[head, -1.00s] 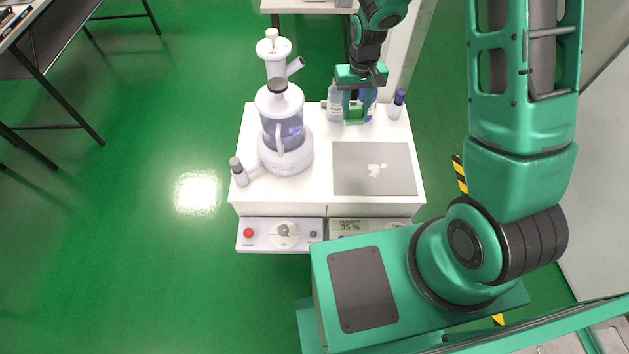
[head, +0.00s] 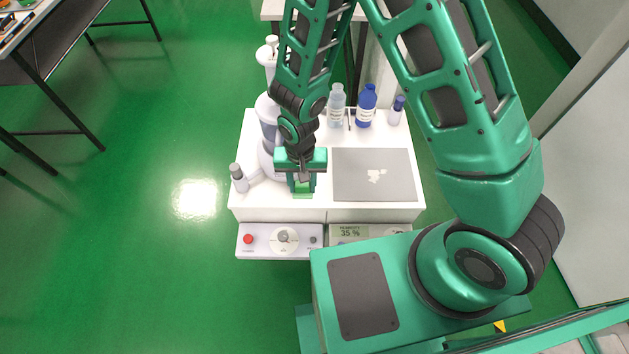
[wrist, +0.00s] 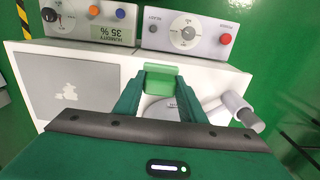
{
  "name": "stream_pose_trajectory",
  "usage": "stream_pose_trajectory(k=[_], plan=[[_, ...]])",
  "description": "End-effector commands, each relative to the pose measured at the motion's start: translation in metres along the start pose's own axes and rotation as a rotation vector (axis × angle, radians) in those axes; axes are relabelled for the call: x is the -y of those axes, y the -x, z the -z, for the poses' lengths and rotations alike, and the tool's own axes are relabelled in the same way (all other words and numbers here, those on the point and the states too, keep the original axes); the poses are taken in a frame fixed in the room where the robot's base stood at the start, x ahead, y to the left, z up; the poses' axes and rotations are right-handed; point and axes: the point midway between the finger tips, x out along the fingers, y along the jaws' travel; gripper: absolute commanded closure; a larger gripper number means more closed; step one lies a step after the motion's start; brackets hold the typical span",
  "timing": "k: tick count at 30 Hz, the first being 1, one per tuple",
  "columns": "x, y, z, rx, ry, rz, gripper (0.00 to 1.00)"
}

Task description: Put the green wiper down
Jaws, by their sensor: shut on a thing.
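The green wiper (head: 304,187) is a small light-green block in the head view. In the wrist view the wiper (wrist: 160,79) sits between my two fingertips. My gripper (head: 301,182) is shut on it near the front edge of the white cabinet top (head: 322,207), left of the grey plate. I cannot tell whether the wiper touches the surface. My arm comes down from above and hides part of the white appliance behind it.
The grey plate (head: 345,190) bears pale flakes. A clear bottle (head: 337,108), a blue bottle (head: 366,108) and a blue-capped bottle (head: 395,112) stand at the back right. The white appliance (head: 268,112) and a grey-capped bottle (head: 239,178) stand left. Control panels (head: 279,240) are in front.

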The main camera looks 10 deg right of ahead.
Motion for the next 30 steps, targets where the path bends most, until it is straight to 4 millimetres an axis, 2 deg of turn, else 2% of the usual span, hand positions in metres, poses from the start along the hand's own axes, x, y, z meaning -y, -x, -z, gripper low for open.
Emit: stream_pose_trajectory(k=[6,12,19,27,30], plan=[[-0.021,-0.027,0.040,0.000,-0.004,-0.001,0.88],[-0.033,-0.043,0.064,0.000,-0.001,0.000,0.88],[-0.036,-0.052,0.070,0.000,0.001,0.000,0.88],[-0.036,-0.084,0.069,0.001,0.002,-0.002,0.88],[-0.035,-0.086,0.069,-0.001,0.001,0.000,0.88]])
